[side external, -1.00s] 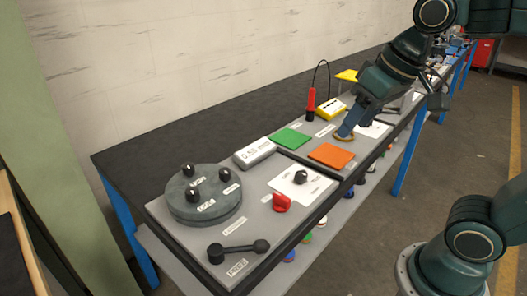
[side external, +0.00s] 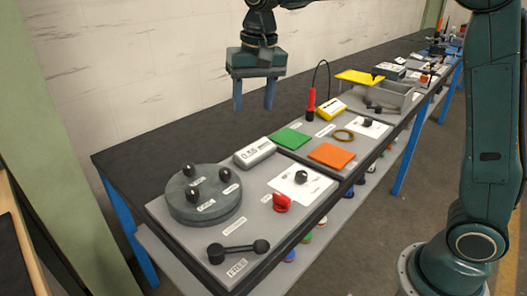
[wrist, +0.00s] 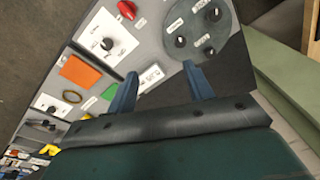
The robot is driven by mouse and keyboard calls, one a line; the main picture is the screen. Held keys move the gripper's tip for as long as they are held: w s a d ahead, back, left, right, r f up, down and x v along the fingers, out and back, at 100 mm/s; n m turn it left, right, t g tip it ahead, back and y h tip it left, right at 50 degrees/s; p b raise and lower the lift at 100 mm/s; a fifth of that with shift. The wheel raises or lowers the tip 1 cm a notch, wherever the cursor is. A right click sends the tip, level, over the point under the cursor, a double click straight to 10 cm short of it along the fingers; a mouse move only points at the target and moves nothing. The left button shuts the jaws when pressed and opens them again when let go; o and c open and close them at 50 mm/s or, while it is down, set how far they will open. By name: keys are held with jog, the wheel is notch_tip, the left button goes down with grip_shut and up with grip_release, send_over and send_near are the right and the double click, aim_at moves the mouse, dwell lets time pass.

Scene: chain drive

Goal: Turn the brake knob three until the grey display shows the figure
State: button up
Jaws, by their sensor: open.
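A round grey disc (side external: 176,210) at the left end of the bench panel carries three black knobs with small labels. I cannot read which is three. The grey display (side external: 254,153) is a pale box right of the disc; its figure looks like 0.55, though small. In the wrist view, the display (wrist: 150,77) lies between my fingers and the disc (wrist: 181,46) lies beyond. My gripper (side external: 254,95) is open, empty and pointing down, high above the display.
A black knob on a white dial card (side external: 301,177), a red knob (side external: 281,202) and a black lever (side external: 238,250) sit on the same panel. Green (side external: 292,138) and orange (side external: 331,155) pads lie to the right. A red handle with a cable (side external: 311,103) stands upright behind.

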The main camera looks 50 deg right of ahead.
jog(key=m+g, duration=0.1)
jog(key=m, duration=0.1)
send_over(225, 170)
notch_tip(225, 170, down, 6)
jog(key=shift+a, duration=0.1)
jog(key=shift+f, duration=0.15)
notch_tip(225, 170, down, 14)
jog(key=shift+r, duration=0.25)
dwell(0.4)
jog(key=c, duration=1)
